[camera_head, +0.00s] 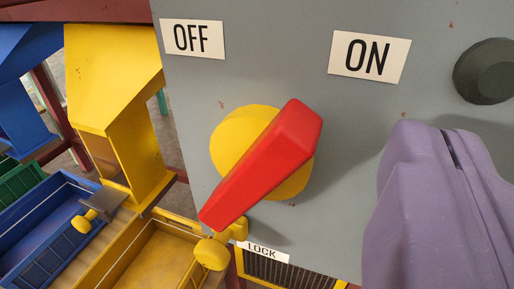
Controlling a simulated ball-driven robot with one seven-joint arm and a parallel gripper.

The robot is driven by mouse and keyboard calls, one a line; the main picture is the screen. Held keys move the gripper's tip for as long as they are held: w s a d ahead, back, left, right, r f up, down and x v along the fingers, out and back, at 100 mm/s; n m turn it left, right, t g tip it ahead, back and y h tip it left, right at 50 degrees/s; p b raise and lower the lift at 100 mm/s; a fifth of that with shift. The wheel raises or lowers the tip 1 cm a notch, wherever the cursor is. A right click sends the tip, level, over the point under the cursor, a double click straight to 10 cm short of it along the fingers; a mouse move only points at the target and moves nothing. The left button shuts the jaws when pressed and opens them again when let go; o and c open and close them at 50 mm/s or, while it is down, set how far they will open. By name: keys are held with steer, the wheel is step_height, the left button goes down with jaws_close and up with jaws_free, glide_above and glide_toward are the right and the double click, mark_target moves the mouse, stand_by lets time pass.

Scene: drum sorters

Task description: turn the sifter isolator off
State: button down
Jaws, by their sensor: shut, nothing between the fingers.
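The sifter isolator is a red handle (265,160) on a round yellow disc (232,138), mounted on a grey panel (275,60). The handle lies diagonally. Its wide end points up and right, toward the side of the ON label (370,57); its narrow end points down and left. The OFF label (193,39) is at the upper left. My purple gripper (443,140) is at the lower right, in front of the panel. Its fingers are shut with nothing between them, apart from the handle and to its right.
A dark round knob (486,72) sticks out at the upper right. Yellow chute (115,75), blue chute (22,105) and coloured bins stand left of the panel.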

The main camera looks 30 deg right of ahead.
steer(key=shift+w, duration=0.1)
steer(key=shift+w+a+b, duration=0.35)
steer(key=shift+w+a, duration=0.6)
steer(key=shift+w, duration=0.2)
steer(key=shift+w+a+f, duration=0.1)
steer(key=shift+w+f, duration=0.05)
steer(key=shift+f, duration=0.05)
steer(key=shift+a, duration=0.15)
glide_toward(322, 115)
steer(key=shift+s, duration=0.55)
steer(key=shift+r, duration=0.15)
